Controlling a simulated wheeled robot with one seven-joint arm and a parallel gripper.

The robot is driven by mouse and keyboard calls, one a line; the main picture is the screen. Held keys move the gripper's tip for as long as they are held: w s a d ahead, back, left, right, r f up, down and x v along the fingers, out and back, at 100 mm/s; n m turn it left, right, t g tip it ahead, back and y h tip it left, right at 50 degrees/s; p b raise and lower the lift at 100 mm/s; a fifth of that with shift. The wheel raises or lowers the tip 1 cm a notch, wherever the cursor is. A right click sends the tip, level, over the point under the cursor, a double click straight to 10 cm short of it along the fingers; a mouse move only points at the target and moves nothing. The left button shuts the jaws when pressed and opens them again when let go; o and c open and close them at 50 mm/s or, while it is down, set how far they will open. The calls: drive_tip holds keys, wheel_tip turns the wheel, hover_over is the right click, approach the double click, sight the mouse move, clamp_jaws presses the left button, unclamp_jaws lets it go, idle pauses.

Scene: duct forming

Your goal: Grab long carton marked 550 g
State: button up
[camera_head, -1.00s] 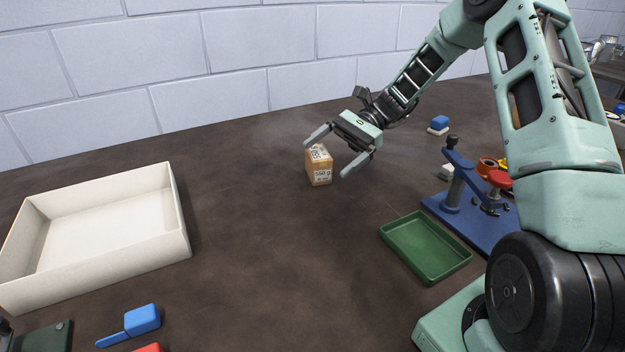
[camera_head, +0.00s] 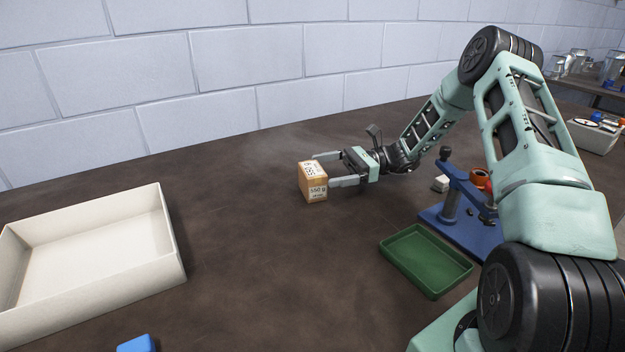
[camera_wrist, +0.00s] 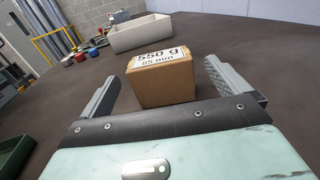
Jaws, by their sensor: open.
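The long carton (camera_head: 314,190) is a brown box with a white label reading 550 g, standing on the dark table in the head view. My gripper (camera_head: 329,170) is open and low over the table, with its fingers reaching toward the carton from the right. In the wrist view the carton (camera_wrist: 162,84) sits between the two open fingers, its label reading "550 g" and "85 mm". A gap shows between the carton and each finger there. The carton's far side is hidden in the wrist view.
A large cream tray (camera_head: 172,222) stands at the left. A green tray (camera_head: 428,262) and a blue fixture (camera_head: 450,208) stand to the right. A blue object (camera_head: 137,344) lies at the bottom edge. The table around the carton is clear.

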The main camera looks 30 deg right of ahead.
sight(302, 172)
drive_tip(key=shift+p+x, duration=0.4)
drive_tip(key=shift+x, duration=3)
drive_tip(key=c, duration=1.3)
drive_tip(key=shift+r, duration=0.1)
drive_tip(key=shift+c, duration=0.5)
drive_tip(key=shift+r, duration=0.1)
